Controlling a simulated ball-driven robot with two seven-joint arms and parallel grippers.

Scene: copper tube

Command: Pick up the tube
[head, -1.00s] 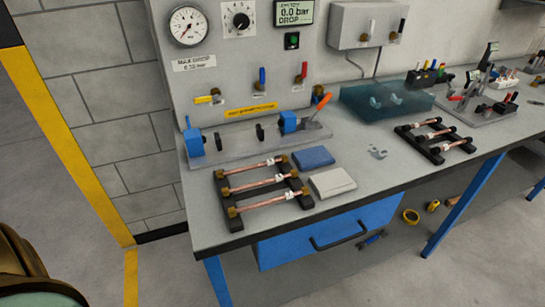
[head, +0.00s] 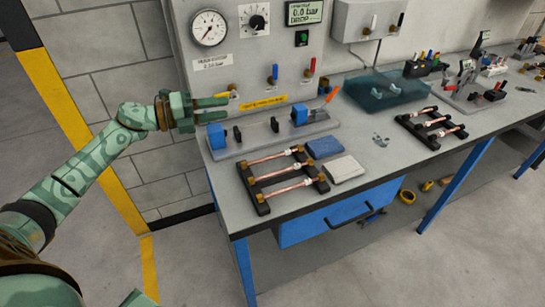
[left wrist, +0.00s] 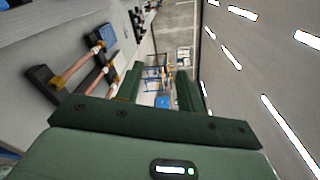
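Three copper tubes lie across a black rack (head: 262,209) at the bench's near left: a back tube (head: 274,157), a middle tube (head: 279,173) and a front tube (head: 288,190). Each has brass ends and a pale band near its right end. My left gripper (head: 228,108) is open and empty, above and behind the rack, in front of the panel's lower left. In the left wrist view, its fingers (left wrist: 157,88) stand apart with nothing between them, and some of the tubes (left wrist: 85,62) show at left. My right gripper is not in view.
A second tube rack (head: 408,124) and a translucent teal bin (head: 385,94) stand farther right.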

